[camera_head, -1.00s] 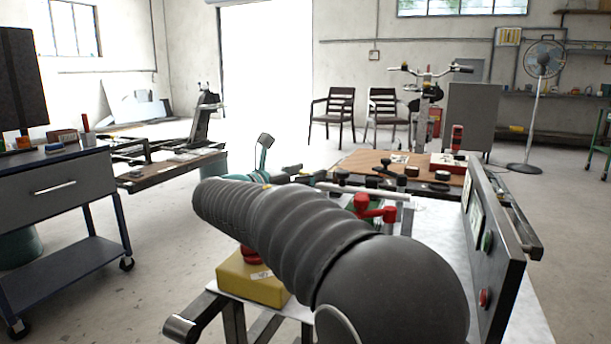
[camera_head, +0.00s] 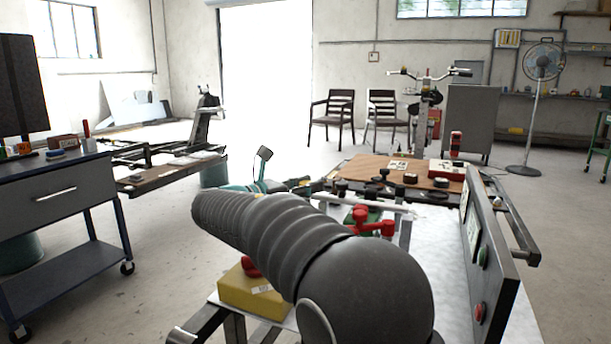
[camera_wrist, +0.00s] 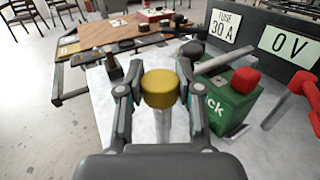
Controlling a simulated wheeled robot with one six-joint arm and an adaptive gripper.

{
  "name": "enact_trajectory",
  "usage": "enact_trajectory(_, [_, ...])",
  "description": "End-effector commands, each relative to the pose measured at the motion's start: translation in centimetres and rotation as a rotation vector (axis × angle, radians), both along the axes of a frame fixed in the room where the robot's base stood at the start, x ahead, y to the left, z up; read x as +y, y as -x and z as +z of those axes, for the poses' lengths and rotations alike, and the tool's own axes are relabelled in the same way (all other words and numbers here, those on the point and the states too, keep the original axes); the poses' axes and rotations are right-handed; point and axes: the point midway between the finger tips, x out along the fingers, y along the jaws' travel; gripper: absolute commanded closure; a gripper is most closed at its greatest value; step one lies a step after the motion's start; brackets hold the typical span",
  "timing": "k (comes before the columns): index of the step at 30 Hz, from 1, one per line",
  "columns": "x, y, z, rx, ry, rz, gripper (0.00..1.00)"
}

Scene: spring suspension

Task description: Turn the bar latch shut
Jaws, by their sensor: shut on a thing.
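In the wrist view my gripper (camera_wrist: 160,97) has its two fingers on either side of a round yellow knob (camera_wrist: 159,88), closed on it. A pale rod (camera_wrist: 165,126) shows below the knob, between the fingers; how the two join is hidden. A grey bar (camera_wrist: 228,57) lies at a slant just right of the right finger, above a green block (camera_wrist: 228,103) with white lettering. I cannot tell for sure which of these parts make up the bar latch. In the head view my dark ribbed arm hides the gripper and the knob.
A red knob (camera_wrist: 245,81) and red handle (camera_wrist: 292,100) stand to the right, before a dark panel (camera_wrist: 283,42) with labels "FUSE 30 A" and "0 V". A yellow box (camera_head: 252,290) with a red button sits at the bench's near-left corner. A wooden board (camera_wrist: 108,33) lies beyond.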

Motion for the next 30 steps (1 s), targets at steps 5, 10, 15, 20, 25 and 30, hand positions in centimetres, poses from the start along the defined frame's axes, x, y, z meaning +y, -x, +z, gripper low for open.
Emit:
enact_trajectory(5, [0.18,-0.17,0.75,0.003,0.003,-0.084,1.0])
enact_trajectory(10, [0.21,-0.19,0.76,0.002,0.003,-0.164,1.0])
enact_trajectory(15, [0.21,-0.18,0.68,0.001,0.003,-0.239,1.0])
enact_trajectory(20, [0.21,-0.09,0.4,-0.001,0.002,-0.283,1.0])
enact_trajectory(25, [0.23,-0.05,0.17,-0.004,0.002,-0.294,1.0])
enact_trajectory(30, [0.25,-0.04,0.15,-0.004,0.002,-0.293,1.0])
